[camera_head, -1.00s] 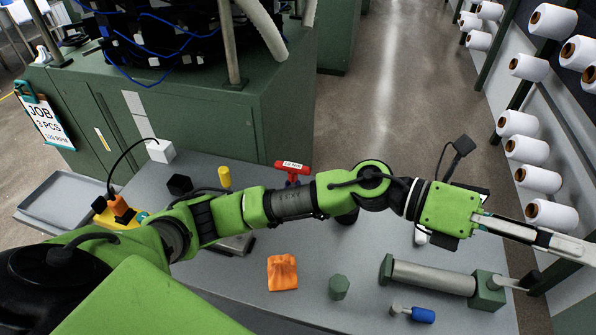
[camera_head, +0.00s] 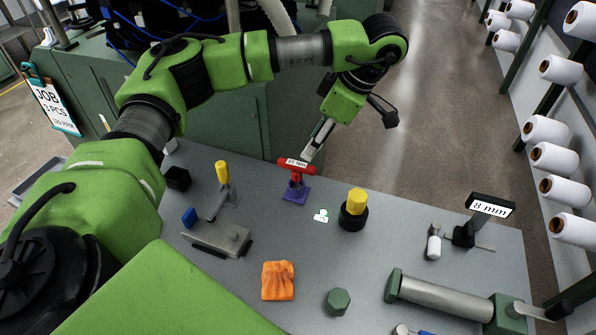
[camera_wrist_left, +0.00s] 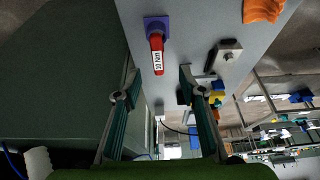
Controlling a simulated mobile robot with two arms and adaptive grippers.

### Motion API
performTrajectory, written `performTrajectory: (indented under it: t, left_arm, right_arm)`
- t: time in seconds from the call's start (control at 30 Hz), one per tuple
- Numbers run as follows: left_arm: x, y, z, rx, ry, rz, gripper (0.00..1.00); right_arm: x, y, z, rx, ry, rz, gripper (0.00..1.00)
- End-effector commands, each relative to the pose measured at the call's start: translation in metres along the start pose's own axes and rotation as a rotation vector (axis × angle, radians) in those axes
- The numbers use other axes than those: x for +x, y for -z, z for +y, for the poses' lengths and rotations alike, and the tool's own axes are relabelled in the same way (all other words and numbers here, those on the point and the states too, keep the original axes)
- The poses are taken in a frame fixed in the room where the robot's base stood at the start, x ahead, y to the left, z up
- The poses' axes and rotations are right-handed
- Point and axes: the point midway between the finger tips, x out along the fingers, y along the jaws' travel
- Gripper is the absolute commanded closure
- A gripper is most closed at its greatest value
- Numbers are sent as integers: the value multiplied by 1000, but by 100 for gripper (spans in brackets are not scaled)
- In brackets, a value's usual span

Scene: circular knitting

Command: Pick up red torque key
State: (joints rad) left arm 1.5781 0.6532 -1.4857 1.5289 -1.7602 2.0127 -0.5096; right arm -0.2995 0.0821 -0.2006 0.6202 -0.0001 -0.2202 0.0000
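The red torque key (camera_head: 298,171) has a T-shaped red handle with a white label. It stands upright in a purple block (camera_head: 295,194) near the table's back edge. In the left wrist view the key (camera_wrist_left: 157,50) points toward the camera from its purple block (camera_wrist_left: 157,22). My left gripper (camera_head: 309,156) reaches down from behind, close beside the handle's right end. In the left wrist view its two fingers (camera_wrist_left: 160,74) are spread, with the key's near end between their tips in the picture. I cannot tell whether they touch it. My right gripper is not in view.
A black cylinder with yellow top (camera_head: 353,210) stands right of the key. A yellow-handled tool (camera_head: 222,173), grey metal block (camera_head: 217,239), orange cloth (camera_head: 278,281), green hexagonal piece (camera_head: 338,301), metal roller (camera_head: 445,297) and 8 mm sign (camera_head: 490,206) are around. The green cabinet (camera_wrist_left: 62,80) borders the back.

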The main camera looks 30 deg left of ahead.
Motion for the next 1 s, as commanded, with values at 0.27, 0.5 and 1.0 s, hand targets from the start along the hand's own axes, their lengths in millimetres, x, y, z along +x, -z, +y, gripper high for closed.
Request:
performTrajectory:
  t: [0.27,0.5,1.0]
  left_arm:
    - [49,0,-1,0,3,-2,63]
    - [66,1,0,0,3,-2,63]
    - [113,2,4,1,1,-5,63]
  right_arm:
    - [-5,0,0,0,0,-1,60]
    - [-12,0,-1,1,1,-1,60]
    - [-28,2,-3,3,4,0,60]
